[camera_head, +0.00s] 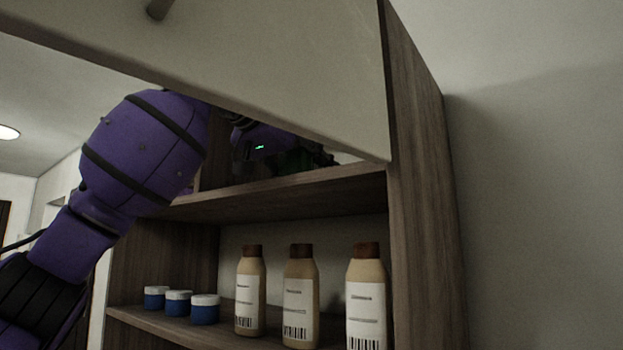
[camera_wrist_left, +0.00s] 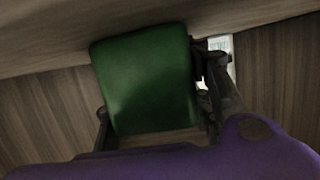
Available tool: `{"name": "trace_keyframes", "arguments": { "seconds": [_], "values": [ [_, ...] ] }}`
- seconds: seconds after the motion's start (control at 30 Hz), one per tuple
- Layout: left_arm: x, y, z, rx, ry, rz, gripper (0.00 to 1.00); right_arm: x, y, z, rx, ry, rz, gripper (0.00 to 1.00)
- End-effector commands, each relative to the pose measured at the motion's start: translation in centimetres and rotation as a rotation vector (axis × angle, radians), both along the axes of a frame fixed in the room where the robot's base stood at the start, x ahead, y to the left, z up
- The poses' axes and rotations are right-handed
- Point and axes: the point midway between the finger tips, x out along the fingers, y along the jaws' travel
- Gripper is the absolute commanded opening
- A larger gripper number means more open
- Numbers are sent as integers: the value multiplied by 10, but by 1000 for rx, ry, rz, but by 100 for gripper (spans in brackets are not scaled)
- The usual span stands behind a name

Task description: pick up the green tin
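The green tin (camera_wrist_left: 146,80) fills the middle of the left wrist view, between the two fingers of my left gripper (camera_wrist_left: 155,90). Its upper side hides part of the left finger; the right finger stands close along its right side. I cannot tell whether both fingers press on it. In the head view my left arm reaches up behind a pale panel into the upper compartment. Only a dark part of the gripper and a dim green patch of the tin (camera_head: 292,160) show above the shelf board. My right gripper is not in view.
The pale raised panel (camera_head: 270,75) covers much of the upper compartment. Below the upper shelf board (camera_head: 270,198) stand several blue jars (camera_head: 205,312) and brown-capped bottles (camera_head: 300,290). A wooden side wall (camera_head: 425,180) bounds the right. A white printed item (camera_wrist_left: 222,44) shows beyond the right finger.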

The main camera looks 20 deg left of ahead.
Motion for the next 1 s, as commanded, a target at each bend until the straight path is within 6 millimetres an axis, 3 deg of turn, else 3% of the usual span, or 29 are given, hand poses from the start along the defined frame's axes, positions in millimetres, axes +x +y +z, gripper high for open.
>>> {"name": "trace_keyframes", "arguments": {
  "seconds": [0.13, 0.47, 1.0],
  "values": [
    [0, 0, 0, 0, 0, 0, 18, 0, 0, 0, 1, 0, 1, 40],
    [-2, 0, 4, -2, -1, -1, 18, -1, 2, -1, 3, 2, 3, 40],
    [-5, 0, 69, -3, 0, -2, 18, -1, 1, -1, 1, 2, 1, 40]
  ]
}}
